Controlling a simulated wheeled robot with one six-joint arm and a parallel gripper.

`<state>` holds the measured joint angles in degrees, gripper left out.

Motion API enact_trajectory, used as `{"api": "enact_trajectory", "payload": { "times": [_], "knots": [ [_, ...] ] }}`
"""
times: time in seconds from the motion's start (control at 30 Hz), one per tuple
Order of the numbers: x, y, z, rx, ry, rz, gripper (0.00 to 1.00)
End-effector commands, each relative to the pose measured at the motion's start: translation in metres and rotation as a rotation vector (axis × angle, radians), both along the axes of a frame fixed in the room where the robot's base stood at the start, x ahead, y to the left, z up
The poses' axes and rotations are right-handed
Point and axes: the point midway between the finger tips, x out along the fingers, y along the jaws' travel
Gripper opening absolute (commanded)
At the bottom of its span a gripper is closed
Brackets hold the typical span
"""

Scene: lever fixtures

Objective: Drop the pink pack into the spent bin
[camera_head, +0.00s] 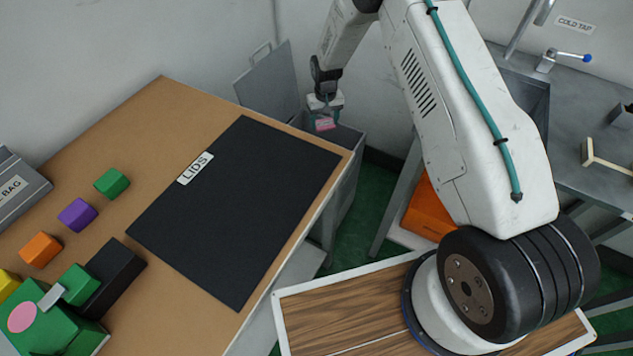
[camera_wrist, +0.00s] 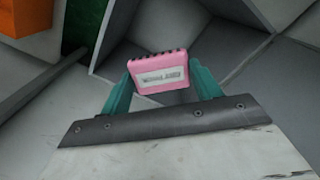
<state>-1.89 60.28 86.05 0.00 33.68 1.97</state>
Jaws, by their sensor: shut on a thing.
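The pink pack (camera_head: 325,124) is held between the teal fingers of my gripper (camera_head: 325,111), which is shut on it. In the wrist view the pack (camera_wrist: 160,72) has a pale label and a ridged top edge, and the gripper (camera_wrist: 160,88) grips it from both sides. A grey bin (camera_head: 345,175) with its lid (camera_head: 268,82) raised stands against the wall beyond the table. The pack appears over its open top; its exact height above the rim is hard to tell. No label shows on this bin, so I cannot confirm that it is the spent bin.
A brown table (camera_head: 150,110) holds a black LIDS mat (camera_head: 240,210), several coloured blocks and a green fixture (camera_head: 60,335). A sink counter (camera_head: 590,120) with a blue-tipped tap lever (camera_head: 573,56) stands at right. An orange box (camera_head: 425,210) sits low behind my arm.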

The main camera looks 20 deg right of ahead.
Motion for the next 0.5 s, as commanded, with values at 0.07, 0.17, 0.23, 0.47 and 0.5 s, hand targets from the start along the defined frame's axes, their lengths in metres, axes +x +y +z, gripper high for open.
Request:
{"api": "enact_trajectory", "payload": {
  "times": [0.07, 0.17, 0.23, 0.47, 0.5],
  "knots": [
    [0.011, 0.004, -0.018, 0.000, 0.001, 0.002, 0.41],
    [0.020, 0.006, -0.033, 0.000, 0.001, 0.002, 0.41],
    [0.024, 0.007, -0.039, 0.000, 0.001, 0.002, 0.41],
    [0.027, 0.008, -0.055, 0.000, 0.002, 0.002, 0.41],
    [0.027, 0.008, -0.059, 0.000, 0.001, 0.002, 0.41]
  ]
}}
